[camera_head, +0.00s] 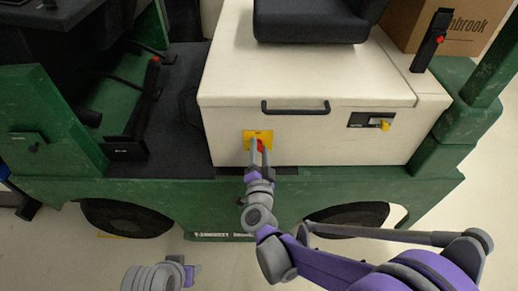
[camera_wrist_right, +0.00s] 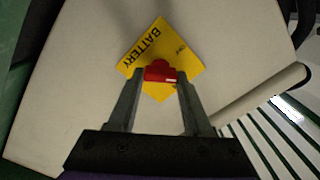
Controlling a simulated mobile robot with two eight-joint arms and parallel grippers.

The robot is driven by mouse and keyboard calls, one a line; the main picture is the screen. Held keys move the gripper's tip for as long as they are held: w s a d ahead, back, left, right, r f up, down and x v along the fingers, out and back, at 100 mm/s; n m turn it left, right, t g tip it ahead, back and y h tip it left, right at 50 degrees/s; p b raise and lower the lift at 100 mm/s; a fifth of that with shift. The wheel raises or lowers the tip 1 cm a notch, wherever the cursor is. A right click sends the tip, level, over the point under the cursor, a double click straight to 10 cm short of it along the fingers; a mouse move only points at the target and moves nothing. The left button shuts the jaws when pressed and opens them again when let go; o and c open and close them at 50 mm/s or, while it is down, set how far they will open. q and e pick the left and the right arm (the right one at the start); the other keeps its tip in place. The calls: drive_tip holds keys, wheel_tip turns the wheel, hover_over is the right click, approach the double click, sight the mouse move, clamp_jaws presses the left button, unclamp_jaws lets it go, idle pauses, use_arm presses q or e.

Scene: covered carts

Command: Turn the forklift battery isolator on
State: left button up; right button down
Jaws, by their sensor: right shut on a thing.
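The forklift battery isolator is a red knob (camera_head: 260,145) on a yellow plate (camera_head: 250,137), on the front of the white seat box. In the right wrist view the red knob (camera_wrist_right: 160,71) sits on the yellow plate (camera_wrist_right: 188,56) marked BATTERY. My right gripper (camera_head: 259,151) reaches up to it from below. In the wrist view the fingers of the right gripper (camera_wrist_right: 160,80) are on either side of the knob, shut on it. The fingers hide part of the plate's lower area. My left gripper (camera_head: 188,272) shows only partly at the bottom of the head view; its fingers are unclear.
A black handle (camera_head: 295,108) lies above the plate on the white box (camera_head: 225,70). A key switch with a yellow key (camera_head: 380,124) is to its right. The black seat (camera_head: 310,22) is above. A green step (camera_head: 330,190) runs below, with wheels under it.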

drive_tip(key=m, duration=0.4)
drive_tip(key=shift+f+m, duration=0.1)
drive_tip(key=shift+m, duration=1.8)
drive_tip(key=shift+f, duration=0.1)
drive_tip(key=shift+c, duration=1.6)
unclamp_jaws()
drive_tip(key=shift+s, duration=0.1)
drive_tip(key=s+p, duration=0.1)
drive_tip(key=s, duration=0.9)
drive_tip(key=shift+s, duration=0.35)
